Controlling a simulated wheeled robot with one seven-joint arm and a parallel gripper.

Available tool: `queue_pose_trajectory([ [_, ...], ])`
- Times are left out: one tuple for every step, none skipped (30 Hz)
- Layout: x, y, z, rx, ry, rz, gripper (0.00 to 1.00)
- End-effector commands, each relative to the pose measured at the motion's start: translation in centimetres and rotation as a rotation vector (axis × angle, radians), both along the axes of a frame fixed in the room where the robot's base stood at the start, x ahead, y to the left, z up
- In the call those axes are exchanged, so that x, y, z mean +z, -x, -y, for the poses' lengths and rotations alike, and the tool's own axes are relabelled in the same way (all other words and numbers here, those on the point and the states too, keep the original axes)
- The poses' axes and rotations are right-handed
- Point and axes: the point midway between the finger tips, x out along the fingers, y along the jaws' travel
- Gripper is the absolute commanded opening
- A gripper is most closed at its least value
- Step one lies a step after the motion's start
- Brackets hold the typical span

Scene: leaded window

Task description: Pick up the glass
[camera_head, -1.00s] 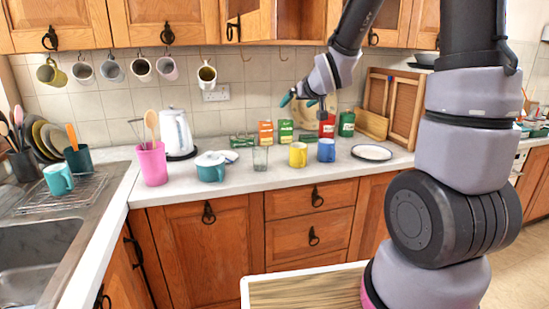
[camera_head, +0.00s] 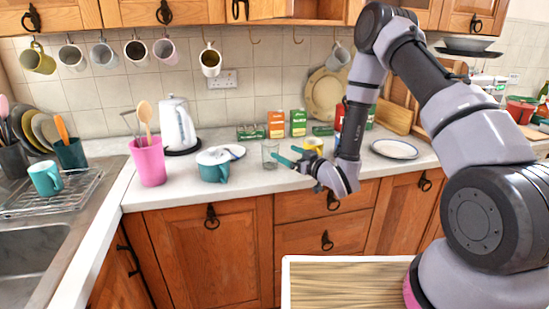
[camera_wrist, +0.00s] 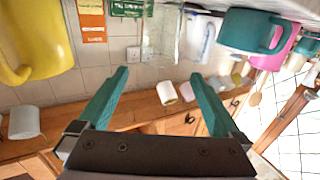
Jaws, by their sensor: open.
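In the wrist view, which looks upside down, the glass (camera_wrist: 161,35) is faint and see-through, beyond and between the open fingertips (camera_wrist: 160,74). Nothing is between the fingers. I cannot tell the exact gap from fingertips to glass.
A yellow mug (camera_head: 314,145) stands close to the right of my fingers, large in the wrist view (camera_wrist: 35,40). Small boxes (camera_head: 276,124) stand behind. A white plate (camera_head: 394,149) lies to the right.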

Motion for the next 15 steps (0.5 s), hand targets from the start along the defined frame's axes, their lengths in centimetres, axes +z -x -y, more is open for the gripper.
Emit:
queue_pose_trajectory([
  [0.1,-0.7,-0.8,0.003,0.0,0.006,1.0],
  [0.2,-1.0,-1.1,0.003,0.0,0.006,1.0],
  [0.2,-1.5,-1.6,0.002,0.0,0.005,1.0],
  [0.1,-1.9,-1.8,0.002,0.0,0.004,1.0],
  [0.1,-2.2,-2.1,0.002,0.0,0.004,1.0],
  [0.1,-2.6,-2.4,0.001,0.001,0.004,1.0],
  [0.1,-2.8,-2.6,0.0,0.001,0.004,1.0],
  [0.1,-3.0,-2.7,0.0,0.001,0.004,1.0],
  [0.1,-3.2,-2.9,0.0,0.001,0.002,1.0],
  [0.1,-3.3,-3.0,0.0,0.001,0.002,1.0],
  [0.1,-3.4,-3.1,0.0,0.001,0.002,1.0],
  [0.1,-3.7,-3.4,0.0,0.001,0.002,1.0],
  [0.2,-4.0,-3.6,0.001,0.001,0.004,1.0],
  [0.2,-4.3,-3.9,0.002,0.001,0.004,1.0],
  [0.2,-4.7,-4.4,0.002,0.001,0.004,1.0],
])
